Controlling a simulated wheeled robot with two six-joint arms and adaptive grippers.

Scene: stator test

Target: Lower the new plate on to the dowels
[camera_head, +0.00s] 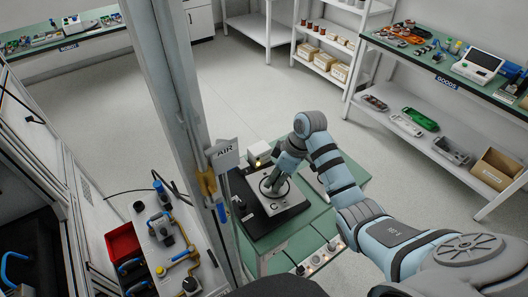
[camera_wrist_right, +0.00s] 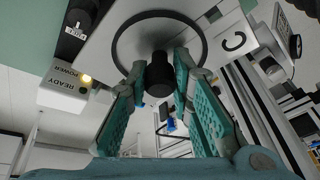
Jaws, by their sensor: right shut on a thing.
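The plate (camera_head: 291,202) is light grey and square, with a dark ring and a letter C. It is over a black fixture base (camera_head: 258,222) on the green bench. My right gripper (camera_head: 272,183) comes down on its middle. In the right wrist view the plate (camera_wrist_right: 221,22) fills the top, and the right gripper (camera_wrist_right: 160,72) is shut on its black central knob (camera_wrist_right: 158,88). The dowels are hidden, and I cannot tell whether the plate touches the base. My left gripper is not in view.
A box with a lit yellow lamp (camera_head: 259,152) stands behind the fixture. It reads READY and POWER in the right wrist view (camera_wrist_right: 72,93). A post with an AIR sign (camera_head: 224,152) stands just left. Shelves stand behind.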

